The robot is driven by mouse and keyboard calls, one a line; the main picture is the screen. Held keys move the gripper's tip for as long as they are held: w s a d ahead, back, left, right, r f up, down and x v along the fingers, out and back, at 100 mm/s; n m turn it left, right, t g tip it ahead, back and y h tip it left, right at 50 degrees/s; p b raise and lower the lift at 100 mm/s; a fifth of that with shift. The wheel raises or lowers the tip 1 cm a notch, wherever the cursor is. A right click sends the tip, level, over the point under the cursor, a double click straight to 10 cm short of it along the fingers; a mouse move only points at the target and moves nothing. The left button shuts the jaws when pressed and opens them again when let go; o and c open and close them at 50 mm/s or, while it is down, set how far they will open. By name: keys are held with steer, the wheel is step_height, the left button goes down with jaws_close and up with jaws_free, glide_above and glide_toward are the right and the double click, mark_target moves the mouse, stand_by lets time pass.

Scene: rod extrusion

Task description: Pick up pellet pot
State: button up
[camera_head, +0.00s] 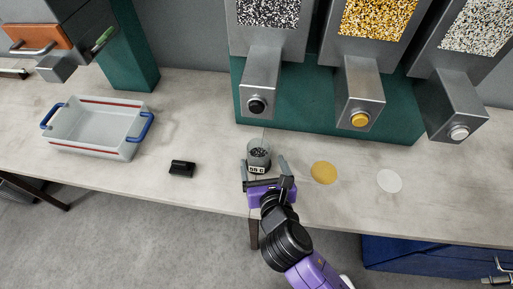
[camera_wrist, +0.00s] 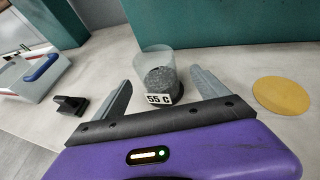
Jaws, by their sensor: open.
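The pellet pot (camera_head: 259,152) is a clear cup with dark grey pellets in it and a white label reading "55 C". It stands upright on the bench, below the left dispenser. It also shows in the wrist view (camera_wrist: 158,70). My gripper (camera_head: 264,163) is open, with one finger at each side of the pot. In the wrist view, my gripper's fingers (camera_wrist: 160,85) show gaps to the pot on both sides, and the pot stands around the level of the fingertips. I cannot tell the exact depth.
Three dispensers with nozzles, black (camera_head: 257,106), yellow (camera_head: 359,119) and white (camera_head: 459,132), overhang the bench (camera_head: 210,120). A yellow disc (camera_head: 324,173) and a white disc (camera_head: 389,181) lie right of the pot.

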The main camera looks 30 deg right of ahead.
mark_target(257, 146)
steer(key=shift+w+d, duration=0.25)
steer(key=shift+w, duration=0.55)
steer(key=x, duration=0.7)
steer(key=shift+a+r, duration=0.1)
steer(key=shift+a, duration=0.05)
jaws_close()
